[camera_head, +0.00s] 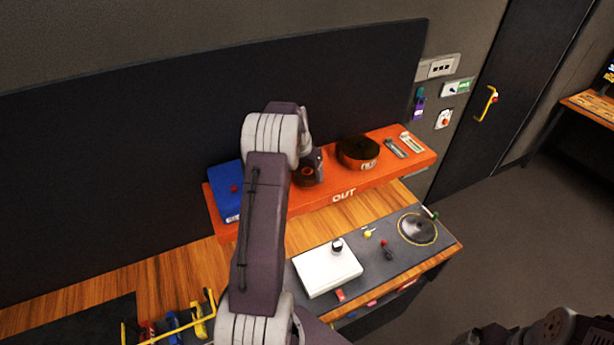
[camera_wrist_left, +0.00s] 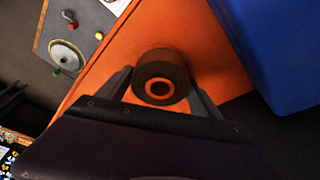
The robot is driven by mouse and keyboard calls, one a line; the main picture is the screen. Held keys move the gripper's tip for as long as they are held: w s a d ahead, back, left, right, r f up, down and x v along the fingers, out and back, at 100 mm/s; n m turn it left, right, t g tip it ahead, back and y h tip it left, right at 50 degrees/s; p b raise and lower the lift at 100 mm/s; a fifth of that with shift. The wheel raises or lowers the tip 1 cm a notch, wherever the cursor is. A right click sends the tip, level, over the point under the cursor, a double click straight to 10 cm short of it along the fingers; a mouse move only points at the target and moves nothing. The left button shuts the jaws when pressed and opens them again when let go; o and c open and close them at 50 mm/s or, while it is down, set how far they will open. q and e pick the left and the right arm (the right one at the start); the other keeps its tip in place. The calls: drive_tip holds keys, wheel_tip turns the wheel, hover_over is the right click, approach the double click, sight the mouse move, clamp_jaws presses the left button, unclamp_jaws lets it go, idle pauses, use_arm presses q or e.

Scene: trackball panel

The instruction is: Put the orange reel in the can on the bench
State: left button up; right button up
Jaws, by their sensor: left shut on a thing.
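The reel (camera_wrist_left: 178,72), a short dark roll with an orange ring around its hole, sits between the fingers of my left gripper (camera_wrist_left: 162,88) in the wrist view. The left gripper is shut on it. In the head view the reel (camera_head: 308,178) shows low beside the wrist at the orange shelf, partly covered by my arm. I cannot tell whether it still touches the shelf. A dark brown round container (camera_head: 357,152) with a label stands on the shelf to the right; I cannot tell for sure that it is the can. My right gripper is not seen.
The orange shelf marked OUT (camera_head: 325,203) also holds a blue box (camera_head: 226,178) at left and small flat items at right. In front are a white box (camera_head: 327,268), knobs and a silver disc (camera_head: 417,228) on a grey panel. A dark board stands behind.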

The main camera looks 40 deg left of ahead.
use_arm(q)
wheel_tip(320, 180, up, 2)
drive_tip(key=shift+w+r+b, duration=0.1)
drive_tip(key=shift+r+b, duration=0.1)
drive_tip(key=shift+b, duration=0.6)
drive_tip(key=shift+w+d+r+b, duration=0.45)
drive_tip(key=shift+w+d+r, duration=0.6)
drive_tip(key=shift+d+r, duration=0.15)
drive_tip(key=w+d+r+p, duration=0.1)
drive_tip(key=w+d+r, duration=0.4)
drive_tip(key=w, duration=0.1)
drive_tip(key=shift+d+r, duration=0.15)
drive_tip(key=shift+d, duration=0.25)
